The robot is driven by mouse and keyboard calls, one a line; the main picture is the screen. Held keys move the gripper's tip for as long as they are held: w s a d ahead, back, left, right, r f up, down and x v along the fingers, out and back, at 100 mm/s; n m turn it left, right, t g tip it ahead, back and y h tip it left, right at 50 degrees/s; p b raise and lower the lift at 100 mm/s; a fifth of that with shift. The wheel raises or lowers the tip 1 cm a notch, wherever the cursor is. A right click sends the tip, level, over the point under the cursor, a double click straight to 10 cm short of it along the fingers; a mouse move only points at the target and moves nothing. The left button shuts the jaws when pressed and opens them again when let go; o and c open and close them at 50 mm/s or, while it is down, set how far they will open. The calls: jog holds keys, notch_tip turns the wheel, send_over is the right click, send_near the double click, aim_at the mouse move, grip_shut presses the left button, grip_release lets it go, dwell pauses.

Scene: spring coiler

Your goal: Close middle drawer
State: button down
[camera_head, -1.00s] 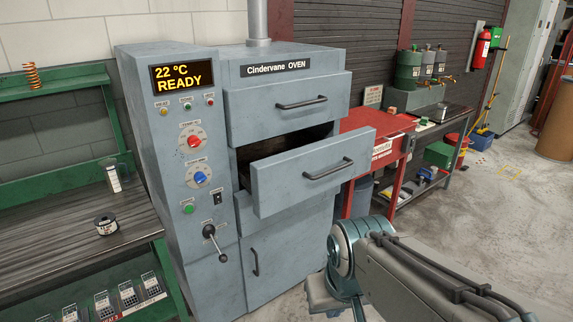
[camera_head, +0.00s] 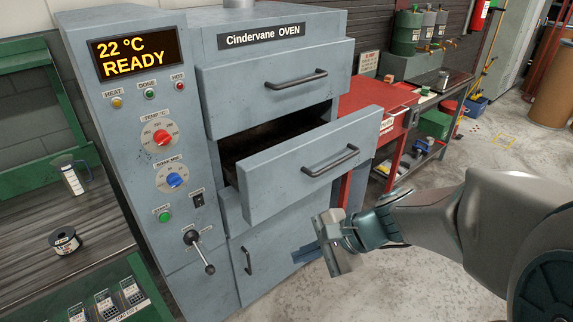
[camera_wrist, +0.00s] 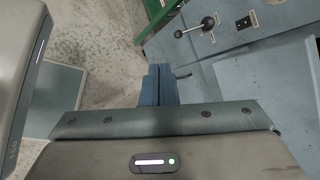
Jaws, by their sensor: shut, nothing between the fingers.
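The middle drawer (camera_head: 300,172) of the grey-blue Cindervane oven is pulled out, with a dark gap behind its front. Its black bar handle (camera_head: 331,161) faces me. My gripper (camera_head: 300,256) is low in front of the oven, below the drawer and apart from its handle. In the wrist view its two blue fingers (camera_wrist: 159,86) are together with nothing between them. The upper drawer (camera_head: 280,85) is shut, and so is the lower door (camera_head: 270,250). The drawer's handle does not clearly show in the wrist view.
A dark workbench (camera_head: 85,215) with a spool (camera_head: 65,241) stands at the left. A red table (camera_head: 375,100) stands beyond the drawer at the right. Open floor lies at the right.

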jog(key=w+d+m+t+y, duration=0.2)
jog(key=w+m+t, duration=0.3)
jog(key=w+m, duration=0.35)
jog(key=m+t+h, duration=0.2)
jog(key=m+t, duration=0.2)
jog(key=m, duration=0.4)
send_near(285, 186)
jog(key=shift+n, duration=0.25)
jog(key=p+x, duration=0.1)
jog(key=x, duration=0.5)
jog(key=shift+w+a+p, duration=0.15)
jog(key=shift+a+p, duration=0.05)
jog(key=shift+p, duration=0.15)
